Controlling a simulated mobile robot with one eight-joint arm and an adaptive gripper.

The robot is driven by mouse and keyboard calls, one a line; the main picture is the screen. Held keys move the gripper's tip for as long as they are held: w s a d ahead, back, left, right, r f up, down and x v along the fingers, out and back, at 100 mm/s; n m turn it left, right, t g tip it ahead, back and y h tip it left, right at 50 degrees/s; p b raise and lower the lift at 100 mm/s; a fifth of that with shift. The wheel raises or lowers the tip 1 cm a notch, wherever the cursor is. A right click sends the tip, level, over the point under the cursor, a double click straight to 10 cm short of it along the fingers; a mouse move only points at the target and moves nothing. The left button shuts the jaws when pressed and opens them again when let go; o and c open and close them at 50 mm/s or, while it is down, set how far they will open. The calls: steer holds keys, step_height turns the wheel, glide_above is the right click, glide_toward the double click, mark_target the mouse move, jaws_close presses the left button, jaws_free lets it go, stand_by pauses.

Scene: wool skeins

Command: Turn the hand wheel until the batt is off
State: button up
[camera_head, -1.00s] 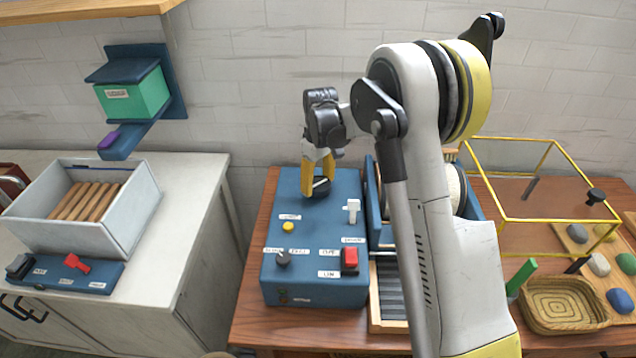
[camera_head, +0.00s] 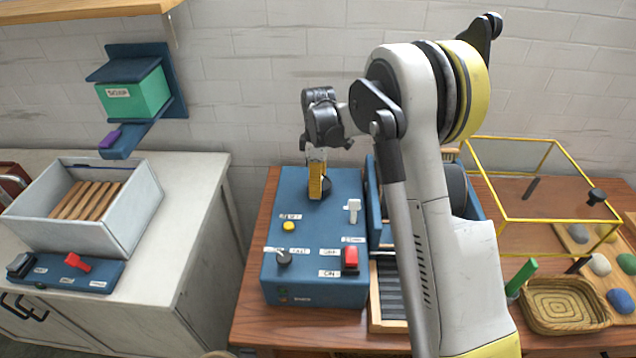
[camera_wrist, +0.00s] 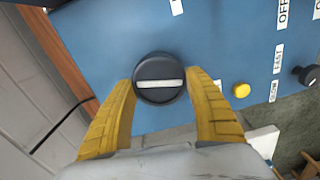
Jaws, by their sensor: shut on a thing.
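A blue machine box (camera_head: 300,265) stands on the brown table. The hand wheel, a round black knob with a white bar, shows at its back in the head view (camera_head: 325,187) and in the wrist view (camera_wrist: 160,92). My gripper (camera_head: 318,194) comes down on it from above, and its yellow fingers are shut on opposite sides of the knob. To the right, a drum (camera_head: 455,188) in a blue frame is partly hidden behind my arm; its visible surface is dark. I see no pale batt on that part.
The box carries a yellow button (camera_head: 289,226), a dark knob (camera_head: 284,257), a white lever (camera_head: 353,208) and a red switch (camera_head: 350,258). A ribbed tray (camera_head: 392,292) stands beside it. A yellow wire frame (camera_head: 545,223) and a woven basket (camera_head: 562,304) are on the right.

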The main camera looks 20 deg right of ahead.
stand_by(0.4)
steer(key=o, duration=1.2)
step_height(320, 180, up, 12)
steer(key=shift+w, duration=0.2)
steer(key=shift+d+r, duration=0.1)
